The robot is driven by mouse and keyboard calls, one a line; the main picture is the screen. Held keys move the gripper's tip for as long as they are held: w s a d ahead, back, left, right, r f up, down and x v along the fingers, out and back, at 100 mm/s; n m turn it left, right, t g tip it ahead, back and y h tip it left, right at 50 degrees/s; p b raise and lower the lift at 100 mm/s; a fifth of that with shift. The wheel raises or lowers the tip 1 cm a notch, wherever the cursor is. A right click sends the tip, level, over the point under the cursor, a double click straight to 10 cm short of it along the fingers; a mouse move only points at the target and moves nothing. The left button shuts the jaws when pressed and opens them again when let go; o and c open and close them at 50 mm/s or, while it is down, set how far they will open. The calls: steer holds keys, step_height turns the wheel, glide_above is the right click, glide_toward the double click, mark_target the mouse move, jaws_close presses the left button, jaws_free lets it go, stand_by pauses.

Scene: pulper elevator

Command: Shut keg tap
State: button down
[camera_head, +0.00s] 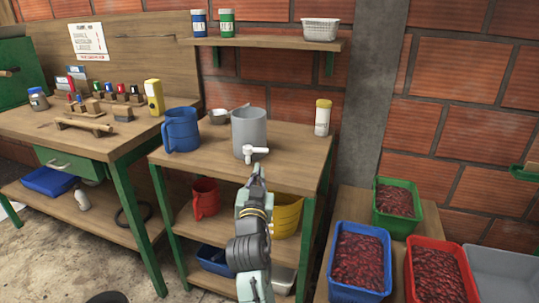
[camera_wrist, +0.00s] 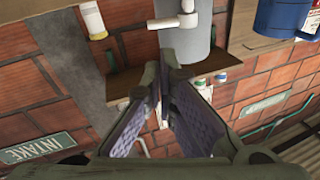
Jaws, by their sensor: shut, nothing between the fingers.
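The grey keg (camera_head: 248,128) stands on the middle table. Its white tap (camera_head: 254,152) sticks out low on the front. In the wrist view the picture is turned over, with the keg (camera_wrist: 186,46) at the top and the white tap (camera_wrist: 178,20) above my gripper (camera_wrist: 166,76). In the head view my gripper (camera_head: 257,172) is just below and in front of the tap. The fingers are shut and empty. I cannot tell from the views whether the fingertips touch the tap or whether the tap is open.
A blue jug (camera_head: 181,130) and a small grey pot (camera_head: 218,116) stand left of the keg. A white, yellow-lidded bottle (camera_head: 322,118) stands to the right. Below are a red jug (camera_head: 205,199) and a yellow bucket (camera_head: 287,216). Crates of red fruit (camera_head: 359,259) are at lower right.

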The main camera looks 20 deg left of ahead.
mark_target(264, 152)
steer(key=shift+n+t+h, duration=0.4)
steer(key=shift+n+t, duration=0.2)
steer(key=w+r+p, duration=0.1)
steer(key=w, duration=0.1)
steer(key=w+a+r+p, duration=0.1)
steer(key=w, duration=0.1)
steer(key=w+r+p, duration=0.1)
steer(key=w, duration=0.2)
steer(key=shift+a+r, duration=0.35)
steer(key=w+f, duration=0.2)
steer(key=w, duration=0.1)
steer(key=shift+a+f, duration=0.1)
steer(key=shift+a, duration=0.2)
steer(key=shift+w+a+f+p, duration=0.1)
steer(key=shift+w+f+p, duration=0.15)
steer(key=shift+p, duration=0.05)
steer(key=shift+w+f+b, duration=0.3)
steer(key=shift+w+b, duration=0.1)
steer(key=shift+b, duration=0.4)
steer(key=shift+w, duration=0.25)
steer(key=shift+r, duration=0.1)
